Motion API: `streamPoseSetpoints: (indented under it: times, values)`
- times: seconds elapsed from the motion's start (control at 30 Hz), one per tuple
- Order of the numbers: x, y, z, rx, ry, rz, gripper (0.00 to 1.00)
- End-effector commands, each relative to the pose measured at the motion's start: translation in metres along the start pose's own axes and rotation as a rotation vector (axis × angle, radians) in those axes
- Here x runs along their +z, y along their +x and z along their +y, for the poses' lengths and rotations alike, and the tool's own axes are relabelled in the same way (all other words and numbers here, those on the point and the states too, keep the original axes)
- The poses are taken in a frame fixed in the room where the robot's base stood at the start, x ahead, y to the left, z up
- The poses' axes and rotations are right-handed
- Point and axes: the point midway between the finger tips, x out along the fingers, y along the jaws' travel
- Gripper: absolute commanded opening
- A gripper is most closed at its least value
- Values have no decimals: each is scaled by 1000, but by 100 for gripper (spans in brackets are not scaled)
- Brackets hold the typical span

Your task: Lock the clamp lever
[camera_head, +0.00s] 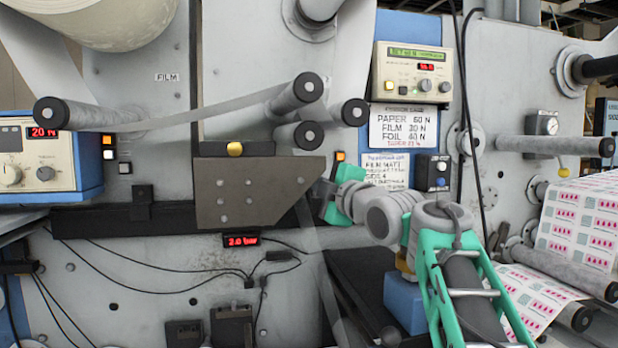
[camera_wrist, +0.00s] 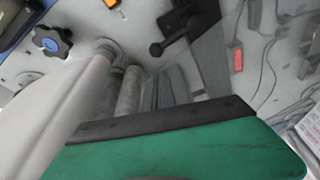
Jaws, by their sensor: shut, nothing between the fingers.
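A black lever with a rounded end (camera_wrist: 172,38) shows at the top of the wrist view, beside a dark grey plate. It looks like the clamp lever, but I cannot tell its lock state. In the head view a dark grey angled bracket (camera_head: 245,195) stands in the middle, with a brass knob (camera_head: 235,149) on the block above; no lever handle shows clearly there. My gripper (camera_head: 326,200) is at the bracket's right edge, partly hidden by it, shut and empty. Its green and black part (camera_wrist: 185,145) fills the bottom of the wrist view, apart from the lever in the picture.
Rollers (camera_head: 295,92) with a film web sit above the bracket. A tension control box (camera_head: 412,72) and placards (camera_head: 403,127) are at upper right. Loose black cables (camera_head: 170,272) hang below. A blue-centred knob (camera_wrist: 50,43) shows at left in the wrist view.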

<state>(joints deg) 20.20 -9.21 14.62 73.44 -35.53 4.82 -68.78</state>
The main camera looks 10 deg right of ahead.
Motion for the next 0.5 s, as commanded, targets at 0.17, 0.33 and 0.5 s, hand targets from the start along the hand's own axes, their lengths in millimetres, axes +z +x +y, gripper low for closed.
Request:
streamPoseSetpoints:
  times: [0.17, 0.33, 0.5]
  values:
    - [-2, 38, 4, -5, 4, 2, 0]
    - [-1, 69, 3, -5, 4, -1, 0]
    - [0, 84, 1, -2, 2, -2, 0]
